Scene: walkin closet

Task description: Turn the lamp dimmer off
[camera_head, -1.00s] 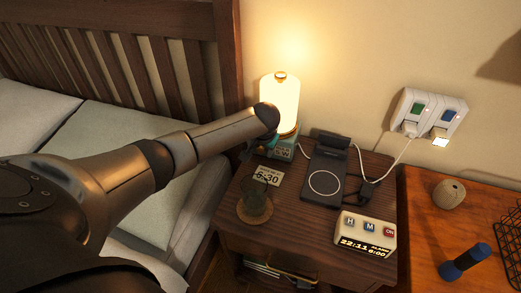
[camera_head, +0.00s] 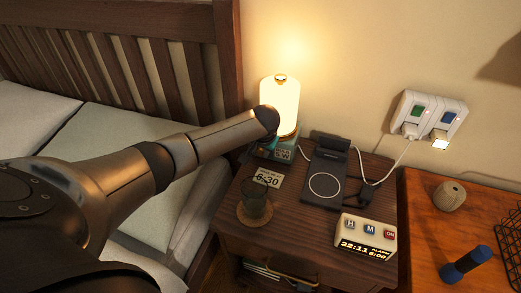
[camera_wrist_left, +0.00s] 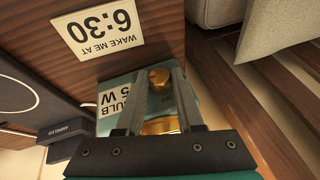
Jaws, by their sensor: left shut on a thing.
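The lamp (camera_head: 280,95) stands at the back of the nightstand, its shade glowing warm yellow, on a teal box base (camera_head: 283,152). In the left wrist view, a brass dimmer knob (camera_wrist_left: 159,78) sits on the base beside a "BULB" label. My left gripper (camera_wrist_left: 160,95) is shut on this knob, with one finger on each side. My right gripper is not in view.
The nightstand also holds a "6:30" card (camera_head: 268,177), a glass (camera_head: 256,205) on a coaster, a black charger (camera_head: 325,180) and a clock (camera_head: 366,237). Wall outlets (camera_head: 428,117) with a cable are at right. The bed (camera_head: 130,165) lies at left.

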